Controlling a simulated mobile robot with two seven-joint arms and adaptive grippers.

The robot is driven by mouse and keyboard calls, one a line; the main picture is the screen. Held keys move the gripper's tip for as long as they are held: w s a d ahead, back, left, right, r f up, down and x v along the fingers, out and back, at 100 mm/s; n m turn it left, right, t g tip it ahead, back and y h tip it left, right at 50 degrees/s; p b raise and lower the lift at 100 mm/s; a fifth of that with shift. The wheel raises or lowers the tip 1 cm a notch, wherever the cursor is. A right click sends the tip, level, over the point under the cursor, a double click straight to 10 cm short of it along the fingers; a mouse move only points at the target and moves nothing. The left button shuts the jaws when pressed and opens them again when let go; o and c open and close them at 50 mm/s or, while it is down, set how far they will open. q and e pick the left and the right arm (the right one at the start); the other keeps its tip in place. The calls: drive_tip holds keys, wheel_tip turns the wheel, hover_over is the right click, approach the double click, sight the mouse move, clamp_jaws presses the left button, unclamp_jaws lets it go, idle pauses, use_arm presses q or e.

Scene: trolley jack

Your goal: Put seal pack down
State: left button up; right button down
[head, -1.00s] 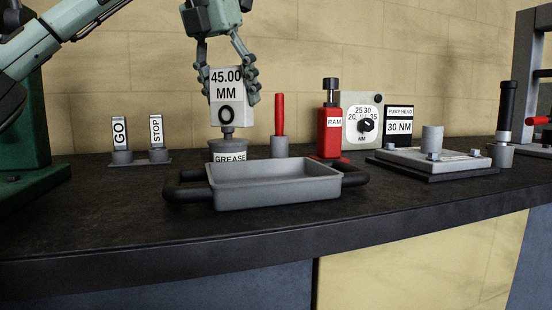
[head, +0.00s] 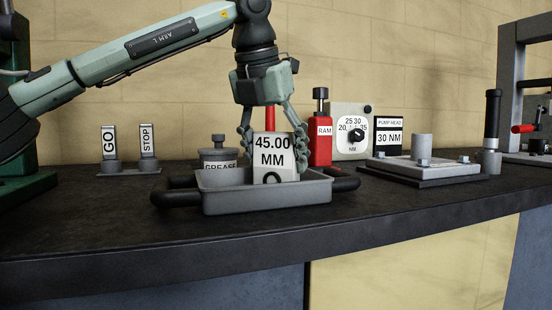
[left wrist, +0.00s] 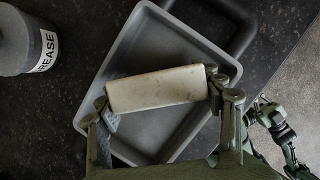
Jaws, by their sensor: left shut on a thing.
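The seal pack (head: 272,158) is a pale block labelled 45.00 MM. My left gripper (head: 273,140) is shut on it from above, with a finger on each side. The pack is upright and its lower part is hidden behind the front wall of the grey tray (head: 265,199). In the left wrist view the pack (left wrist: 157,88) lies between the fingertips (left wrist: 160,97), over the floor of the tray (left wrist: 150,132). Whether its base touches the tray floor cannot be told.
A grease pot (head: 215,155) stands just behind the tray's left part. A red ram bottle (head: 320,143), a torque dial (head: 352,131) and a pump head plate (head: 421,165) stand to the right. GO (head: 109,143) and STOP (head: 148,142) tags are at left. The front bench strip is clear.

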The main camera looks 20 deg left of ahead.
drive_tip(key=shift+r, duration=0.1)
use_arm(q)
drive_tip(key=o, duration=1.1)
drive_tip(key=shift+o, duration=0.2)
use_arm(e)
drive_tip(key=shift+r, duration=0.15)
use_arm(q)
drive_tip(key=p+v, duration=0.1)
drive_tip(key=v, duration=1.1)
drive_tip(key=shift+p, duration=0.35)
use_arm(e)
drive_tip(key=s+d+f+g+h, duration=0.1)
drive_tip(key=d+f+g, duration=0.3)
drive_tip(key=f, duration=0.4)
drive_tip(key=shift+s+d+f+h, duration=0.25)
drive_tip(key=shift+d+h, duration=0.15)
drive_tip(key=shift+h, duration=0.5)
use_arm(q)
drive_tip(key=shift+w+r, duration=0.1)
use_arm(e)
drive_tip(key=shift+r, duration=0.1)
